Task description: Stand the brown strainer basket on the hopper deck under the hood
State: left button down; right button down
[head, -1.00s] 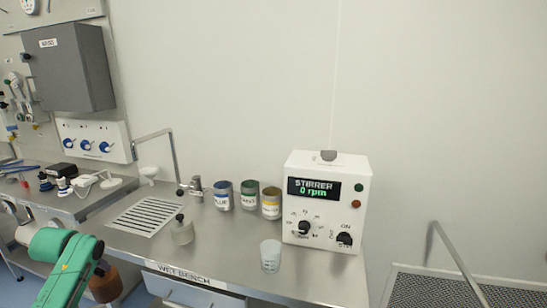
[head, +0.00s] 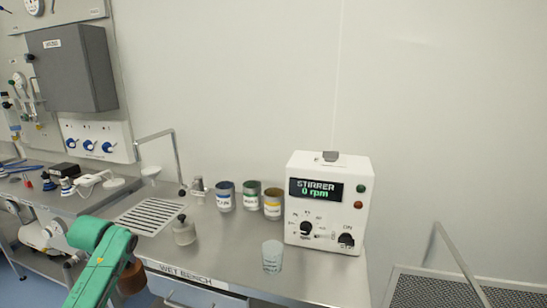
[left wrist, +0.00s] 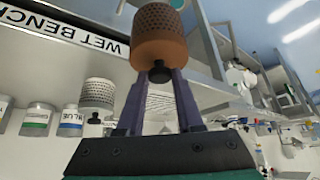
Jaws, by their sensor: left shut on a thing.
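The brown strainer basket (left wrist: 160,45) has a perforated wall and fills the top middle of the left wrist view. My left gripper (left wrist: 160,75) is shut on the dark stem or knob at its near end. In the head view a small brown part of the basket (head: 132,278) shows behind my green left arm, at the wet bench's front edge; the gripper there is mostly hidden. My right gripper is not in view. I do not see the hopper deck or the hood for certain.
A pale perforated cylinder (left wrist: 98,93) shows in the left wrist view. A metal grating (head: 450,290) lies at lower right.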

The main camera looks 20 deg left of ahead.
pick_arm(q)
jog(key=s+d+f+m+t+h, duration=0.1)
jog(key=d+f+m, duration=0.3)
jog(key=d, duration=0.7)
jog(key=d+f+m+h, duration=0.15)
jog(key=d+f, duration=0.35)
jog(key=d, duration=0.5)
jog(key=s+d+m+h, duration=0.1)
jog(key=s+d, duration=0.2)
jog(key=d, duration=0.6)
jog(key=s+d+m, duration=0.1)
jog(key=s+d, duration=0.3)
jog(key=d, duration=0.5)
jog(key=shift+s+r+h, duration=0.2)
jog(key=shift+r+h, duration=0.15)
jog(key=shift+r, duration=0.1)
